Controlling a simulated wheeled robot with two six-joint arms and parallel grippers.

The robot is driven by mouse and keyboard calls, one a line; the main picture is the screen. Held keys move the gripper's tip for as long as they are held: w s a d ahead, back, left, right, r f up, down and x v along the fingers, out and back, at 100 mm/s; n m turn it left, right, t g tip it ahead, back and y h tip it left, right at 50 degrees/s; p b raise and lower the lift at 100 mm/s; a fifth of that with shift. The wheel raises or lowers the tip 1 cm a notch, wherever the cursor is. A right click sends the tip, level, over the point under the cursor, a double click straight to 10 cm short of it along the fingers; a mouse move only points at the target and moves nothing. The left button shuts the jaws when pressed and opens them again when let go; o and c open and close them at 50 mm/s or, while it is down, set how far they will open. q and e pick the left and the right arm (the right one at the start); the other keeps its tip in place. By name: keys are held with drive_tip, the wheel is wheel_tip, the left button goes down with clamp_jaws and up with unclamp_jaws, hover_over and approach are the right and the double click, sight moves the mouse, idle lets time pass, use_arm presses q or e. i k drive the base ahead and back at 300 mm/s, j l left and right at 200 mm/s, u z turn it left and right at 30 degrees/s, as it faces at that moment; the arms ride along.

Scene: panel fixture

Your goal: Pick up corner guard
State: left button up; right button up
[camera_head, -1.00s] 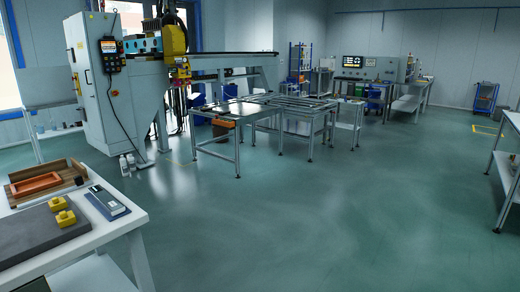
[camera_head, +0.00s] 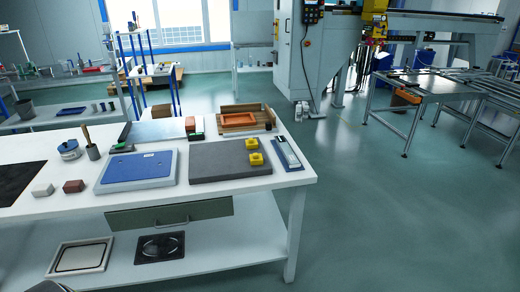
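Two small yellow blocks, which look like the corner guards, are at the right side of a dark grey slab on the white workbench. One yellow corner guard (camera_head: 251,144) is farther back, and the other yellow corner guard (camera_head: 256,159) is nearer the front. The grey slab (camera_head: 215,167) lies flat near the bench's right end.
The white workbench (camera_head: 285,180) also holds a blue panel (camera_head: 138,168), an orange tray (camera_head: 238,120) in a wooden holder, a grey-blue case (camera_head: 287,152) and small blocks. A lower shelf (camera_head: 210,262) carries two trays. Open floor (camera_head: 400,220) lies to the right.

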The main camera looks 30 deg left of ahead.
sight(256, 159)
drive_tip(key=k+j+u, duration=0.1)
drive_tip(key=u, duration=0.9)
drive_tip(key=l, duration=0.1)
drive_tip(key=i, duration=0.05)
